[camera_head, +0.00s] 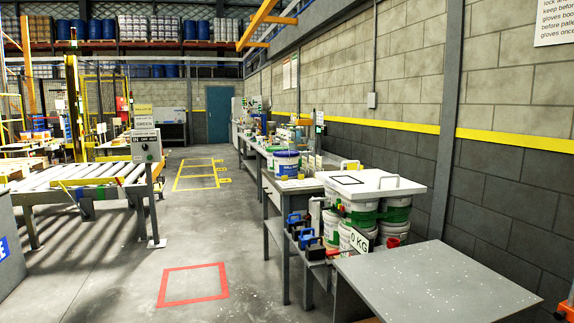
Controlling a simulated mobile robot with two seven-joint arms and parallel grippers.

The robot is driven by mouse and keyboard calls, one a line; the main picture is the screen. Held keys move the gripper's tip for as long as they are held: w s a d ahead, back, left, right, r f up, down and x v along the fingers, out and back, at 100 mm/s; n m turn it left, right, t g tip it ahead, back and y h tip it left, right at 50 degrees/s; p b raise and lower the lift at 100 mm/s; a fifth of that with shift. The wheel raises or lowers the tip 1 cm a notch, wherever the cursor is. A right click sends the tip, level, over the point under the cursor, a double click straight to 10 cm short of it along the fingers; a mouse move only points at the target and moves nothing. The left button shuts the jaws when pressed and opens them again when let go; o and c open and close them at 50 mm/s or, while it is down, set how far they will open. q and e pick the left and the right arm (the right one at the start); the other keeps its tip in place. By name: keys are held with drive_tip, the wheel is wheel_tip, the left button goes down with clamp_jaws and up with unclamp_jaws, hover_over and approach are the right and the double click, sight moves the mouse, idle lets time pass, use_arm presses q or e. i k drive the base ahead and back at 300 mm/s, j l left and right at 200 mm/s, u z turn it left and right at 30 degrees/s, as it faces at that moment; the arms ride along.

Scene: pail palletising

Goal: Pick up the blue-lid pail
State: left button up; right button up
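The blue-lid pail (286,164) is white with a blue band and a blue lid. It stands upright on the long grey workbench (292,185) along the right wall, some way ahead of me. Neither of my grippers shows in the head view, and nothing is seen touching the pail.
A speckled grey table (438,283) is at the front right. A roller conveyor (75,188) is left. The floor between, with a red square (193,268), is clear.

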sight(286, 160)
drive_tip(key=i+j+u, duration=0.1)
drive_tip(key=u, duration=0.55)
drive_tip(key=i, duration=6.05)
drive_tip(key=i+z, duration=0.2)
drive_tip(key=i, duration=0.85)
